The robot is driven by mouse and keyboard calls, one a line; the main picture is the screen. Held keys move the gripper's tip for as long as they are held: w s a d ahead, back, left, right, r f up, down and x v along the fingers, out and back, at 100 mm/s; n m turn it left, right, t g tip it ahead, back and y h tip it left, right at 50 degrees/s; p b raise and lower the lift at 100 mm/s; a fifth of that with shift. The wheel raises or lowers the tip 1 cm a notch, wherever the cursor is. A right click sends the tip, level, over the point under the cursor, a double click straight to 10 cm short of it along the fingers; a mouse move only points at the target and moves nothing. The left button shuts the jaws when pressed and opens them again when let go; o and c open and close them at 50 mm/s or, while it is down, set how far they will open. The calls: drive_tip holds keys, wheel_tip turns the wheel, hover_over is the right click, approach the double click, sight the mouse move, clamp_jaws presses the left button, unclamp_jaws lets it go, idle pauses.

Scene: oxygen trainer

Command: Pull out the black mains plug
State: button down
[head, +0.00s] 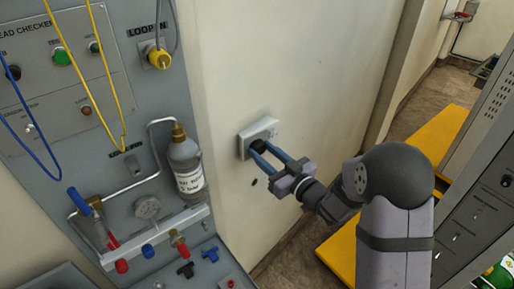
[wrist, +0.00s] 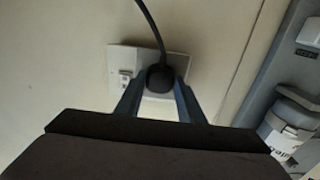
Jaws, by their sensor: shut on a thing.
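The black mains plug (head: 257,146) is at the white wall socket (head: 265,130) on the cream wall. It also shows in the wrist view (wrist: 158,78), with its black cord running up and to the left from it. The socket plate (wrist: 122,62) shows behind the plug, with a small switch on its left side there. My gripper (head: 262,152) is shut on the plug, one blue finger on each side of it. The plug appears seated against the socket, but its front face and pins are hidden.
A grey panel (head: 150,110) with a labelled bottle (head: 186,165), pipes, a gauge and coloured valves stands left of the socket. Yellow and blue leads hang on it. A yellow platform (head: 440,135) and grey cabinets are at the right. The wall around the socket is clear.

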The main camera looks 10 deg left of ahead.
drive_tip(key=shift+s+d, duration=0.1)
drive_tip(key=shift+v, duration=2.85)
drive_tip(key=c, duration=1.1)
unclamp_jaws()
drive_tip(key=b+v, duration=0.2)
drive_tip(key=v, duration=0.5)
drive_tip(key=shift+s, duration=0.15)
